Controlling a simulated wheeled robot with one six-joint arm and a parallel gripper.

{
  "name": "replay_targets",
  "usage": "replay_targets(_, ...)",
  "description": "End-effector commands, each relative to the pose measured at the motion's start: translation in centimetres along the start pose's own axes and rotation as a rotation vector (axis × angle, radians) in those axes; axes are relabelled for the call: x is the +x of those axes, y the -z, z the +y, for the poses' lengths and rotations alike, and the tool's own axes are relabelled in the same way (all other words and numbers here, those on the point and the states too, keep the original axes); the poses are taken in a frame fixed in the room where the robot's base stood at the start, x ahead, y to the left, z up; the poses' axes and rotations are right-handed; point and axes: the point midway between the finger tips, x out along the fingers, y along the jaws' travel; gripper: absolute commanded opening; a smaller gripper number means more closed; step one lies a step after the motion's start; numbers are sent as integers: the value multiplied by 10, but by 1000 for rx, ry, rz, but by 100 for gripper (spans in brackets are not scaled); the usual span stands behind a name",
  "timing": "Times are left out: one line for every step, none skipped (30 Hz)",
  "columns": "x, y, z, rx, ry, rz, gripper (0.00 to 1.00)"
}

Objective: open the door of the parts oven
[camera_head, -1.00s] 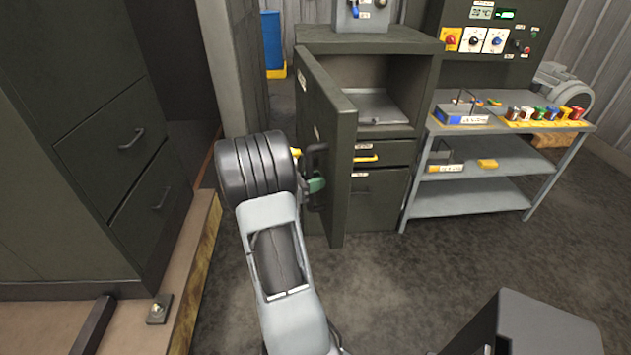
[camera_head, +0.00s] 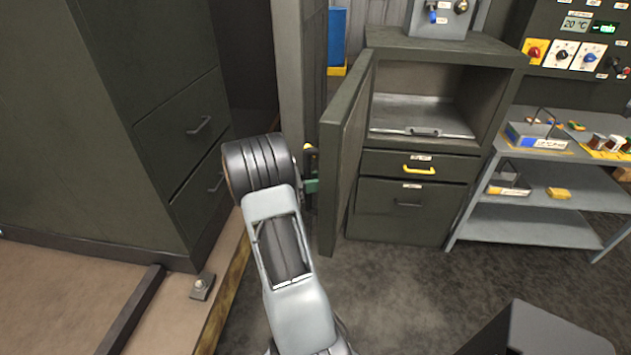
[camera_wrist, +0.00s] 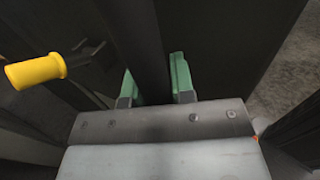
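The parts oven (camera_head: 505,62) is a dark grey-green cabinet with an open chamber. Its door (camera_head: 345,150) is hinged on the left and stands well open, seen nearly edge-on in the head view. My gripper (camera_head: 312,184) is at the outer side of the door, partly hidden by my wrist. In the wrist view, the green fingertips of my gripper (camera_wrist: 157,82) lie on either side of a dark upright bar, the door handle (camera_wrist: 138,40), and appear shut on it. A yellow-gripped lever (camera_wrist: 35,71) sits left of the fingers, apart from them.
A metal tray (camera_head: 420,118) lies in the chamber above two drawers. A grey shelf cart (camera_head: 530,228) stands to the right. A large dark cabinet (camera_head: 150,130) stands close on the left, with a floor stop (camera_head: 202,287) before it. Floor is clear in front of the oven.

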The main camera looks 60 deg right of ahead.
Motion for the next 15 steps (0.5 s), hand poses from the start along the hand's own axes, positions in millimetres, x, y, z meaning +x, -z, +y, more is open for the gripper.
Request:
replay_targets(-1,4,-4,-14,11,0,24)
replay_targets(0,4,-4,-14,11,0,27)
replay_targets(0,4,-4,-14,12,0,31)
replay_targets(1,4,-4,-14,13,0,34)
replay_targets(1,4,-4,-13,14,0,37)
replay_targets(2,4,-4,-13,14,0,40)
replay_targets(2,4,-4,-12,15,0,43)
replay_targets(3,3,-4,-11,16,0,46)
replay_targets(3,3,-4,-11,17,0,48)
replay_targets(4,3,-4,-10,17,0,48)
replay_targets(4,3,-4,-10,17,0,48)
replay_targets(4,3,-4,-9,17,0,48)
replay_targets(4,3,-3,-9,17,0,48)
replay_targets(4,2,-3,-8,17,1,48)
replay_targets(4,2,-3,-8,17,1,48)
